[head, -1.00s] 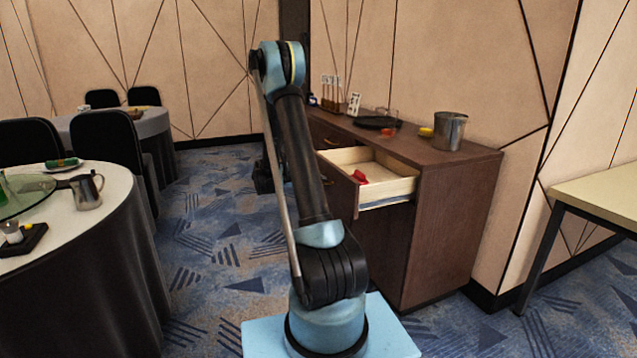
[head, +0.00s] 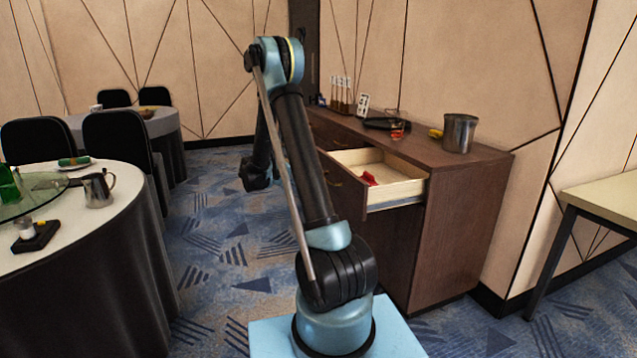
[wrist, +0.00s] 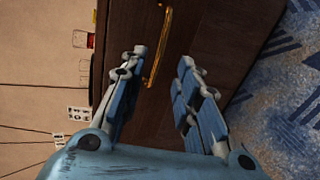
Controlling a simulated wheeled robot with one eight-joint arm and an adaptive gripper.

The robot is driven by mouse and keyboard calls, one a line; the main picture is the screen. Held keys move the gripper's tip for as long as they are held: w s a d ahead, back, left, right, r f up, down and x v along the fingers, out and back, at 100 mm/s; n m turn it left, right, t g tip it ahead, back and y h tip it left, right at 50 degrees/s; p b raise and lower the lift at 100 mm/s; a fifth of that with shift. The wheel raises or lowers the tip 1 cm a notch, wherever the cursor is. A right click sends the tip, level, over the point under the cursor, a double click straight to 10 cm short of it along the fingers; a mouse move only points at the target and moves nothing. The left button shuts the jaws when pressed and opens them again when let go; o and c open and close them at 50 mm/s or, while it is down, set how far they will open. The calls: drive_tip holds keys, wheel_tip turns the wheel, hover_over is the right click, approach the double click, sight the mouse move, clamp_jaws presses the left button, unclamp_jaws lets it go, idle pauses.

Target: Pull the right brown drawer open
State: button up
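The brown cabinet (head: 462,225) stands right of my arm in the head view. Its right drawer (head: 404,189) is pulled out, showing a pale wooden inside with a red item (head: 369,178) in it. My arm hides part of the drawer front. In the wrist view my gripper (wrist: 163,62) is open and empty, its two fingers apart. A brass handle (wrist: 158,45) on a dark brown front lies just beyond the fingertips, nearer the left finger. I cannot tell which drawer this handle belongs to. My fingers are hidden in the head view.
A metal pot (head: 459,133) and a dark tray (head: 388,124) stand on the cabinet top. A round table (head: 128,205) with a jug (head: 98,188) is at the left, with black chairs behind it. A pale table (head: 605,196) is at the right. Carpet between is clear.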

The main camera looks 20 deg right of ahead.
drive_tip(key=shift+v, duration=1.65)
drive_tip(key=s+d+r+y, duration=0.2)
drive_tip(key=s+r+y, duration=0.15)
drive_tip(key=s, duration=0.75)
drive_tip(key=s+d+r+y, duration=0.1)
drive_tip(key=s+r+y, duration=0.25)
drive_tip(key=s, duration=0.65)
drive_tip(key=s+a+f+y, duration=0.2)
drive_tip(key=s+a+f, duration=0.1)
drive_tip(key=s, duration=0.4)
drive_tip(key=s+a+f+y, duration=0.3)
drive_tip(key=s, duration=0.5)
drive_tip(key=s+a+f+m+t+y, duration=0.1)
drive_tip(key=s+a+f+y, duration=0.1)
drive_tip(key=s, duration=0.6)
drive_tip(key=shift+a+f+y, duration=0.3)
drive_tip(key=shift+a+f, duration=0.15)
drive_tip(key=shift+f, duration=0.2)
drive_tip(key=shift+d, duration=0.1)
